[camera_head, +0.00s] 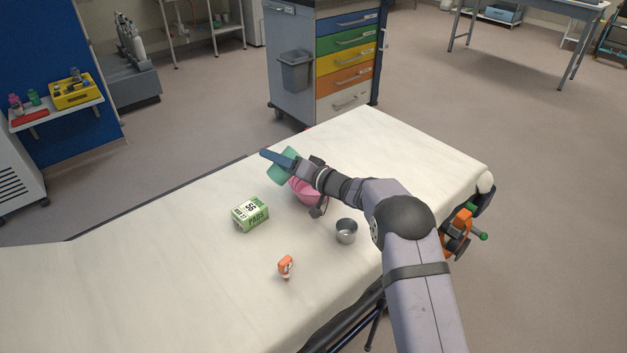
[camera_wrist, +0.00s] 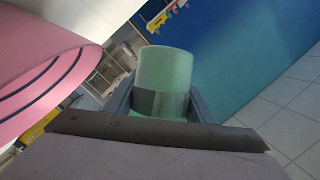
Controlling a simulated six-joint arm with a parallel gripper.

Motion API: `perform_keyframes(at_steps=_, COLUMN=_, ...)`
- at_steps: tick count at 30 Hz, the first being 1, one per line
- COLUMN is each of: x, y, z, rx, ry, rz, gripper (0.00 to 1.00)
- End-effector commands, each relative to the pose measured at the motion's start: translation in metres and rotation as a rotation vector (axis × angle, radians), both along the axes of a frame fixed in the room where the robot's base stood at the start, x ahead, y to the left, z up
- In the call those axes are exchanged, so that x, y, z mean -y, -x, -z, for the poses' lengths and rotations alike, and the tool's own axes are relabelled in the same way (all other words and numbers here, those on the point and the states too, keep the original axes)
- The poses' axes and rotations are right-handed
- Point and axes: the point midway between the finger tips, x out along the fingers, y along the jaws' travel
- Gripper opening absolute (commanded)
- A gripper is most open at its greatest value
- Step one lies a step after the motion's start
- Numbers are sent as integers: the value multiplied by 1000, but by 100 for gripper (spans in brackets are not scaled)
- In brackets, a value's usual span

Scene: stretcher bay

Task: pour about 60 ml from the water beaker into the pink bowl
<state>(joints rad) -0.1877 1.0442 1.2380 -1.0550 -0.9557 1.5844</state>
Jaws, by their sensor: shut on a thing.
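A green translucent beaker (camera_head: 281,167) is in my gripper (camera_head: 278,158), above the stretcher. In the wrist view the beaker (camera_wrist: 166,72) stands between the two fingers of my gripper (camera_wrist: 162,105), which are shut on it. In the head view the beaker looks tilted; the water in it cannot be made out. The pink bowl (camera_head: 303,190) sits on the stretcher just below and right of the beaker, partly hidden by my arm. The bowl (camera_wrist: 40,75) also fills the left of the wrist view, with dark bands showing. Whether water is flowing cannot be told.
On the stretcher sheet (camera_head: 170,270) stand a green pads box (camera_head: 250,213), a steel cup (camera_head: 346,231) and a small orange-and-white item (camera_head: 286,266). A drawer cart (camera_head: 320,60) stands behind the stretcher. The left part of the sheet is clear.

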Motion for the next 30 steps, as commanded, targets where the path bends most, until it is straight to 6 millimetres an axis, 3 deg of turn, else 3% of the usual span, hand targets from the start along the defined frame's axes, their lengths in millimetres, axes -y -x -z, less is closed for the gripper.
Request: perform_keyframes(at_steps=30, x=1, y=-1, z=-13, rx=-111, ry=-173, rz=-1, gripper=23)
